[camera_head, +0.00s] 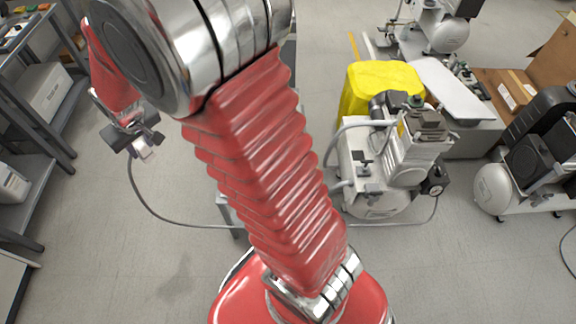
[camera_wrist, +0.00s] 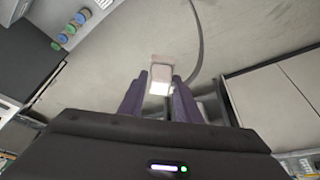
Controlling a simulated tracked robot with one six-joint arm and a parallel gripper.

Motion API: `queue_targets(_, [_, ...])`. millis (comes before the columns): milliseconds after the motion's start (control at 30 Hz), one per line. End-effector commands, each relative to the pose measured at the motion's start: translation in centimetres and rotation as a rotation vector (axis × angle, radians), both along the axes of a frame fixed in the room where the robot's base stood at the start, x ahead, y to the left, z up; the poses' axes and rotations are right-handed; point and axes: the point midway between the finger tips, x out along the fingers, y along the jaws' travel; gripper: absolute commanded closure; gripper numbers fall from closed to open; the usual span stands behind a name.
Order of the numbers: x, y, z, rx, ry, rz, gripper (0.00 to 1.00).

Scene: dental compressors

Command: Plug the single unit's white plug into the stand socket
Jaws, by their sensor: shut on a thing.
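My gripper (camera_head: 133,138) hangs in the air at the left of the head view, near the shelving. It is shut on the white plug (camera_head: 143,151). In the wrist view the plug (camera_wrist: 161,73) sits between the two dark finger tips (camera_wrist: 158,90). Its grey cord (camera_head: 165,217) droops to the floor and runs right, behind my arm, toward the compressor unit (camera_head: 385,165) with a white tank and pressure gauge. I cannot make out the stand socket in either view.
Grey shelving (camera_head: 40,125) with white boxes stands close at the left. A yellow cover (camera_head: 375,82) is behind the compressor. More compressors and a cardboard box (camera_head: 557,55) fill the right. Floor (camera_head: 130,255) below my gripper is open, apart from the cord.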

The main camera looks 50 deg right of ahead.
Motion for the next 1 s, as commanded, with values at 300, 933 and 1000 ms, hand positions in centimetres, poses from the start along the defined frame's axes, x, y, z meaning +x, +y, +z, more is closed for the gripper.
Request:
queue_targets(300, [0.0,-0.6,0.0,0.0,0.0,-0.012,0.93])
queue_targets(933, [-1.7,-15.2,-10.5,-0.006,0.007,-0.269,0.93])
queue_targets(1000, [-2.6,-17.5,-12.2,-0.006,0.007,-0.312,0.93])
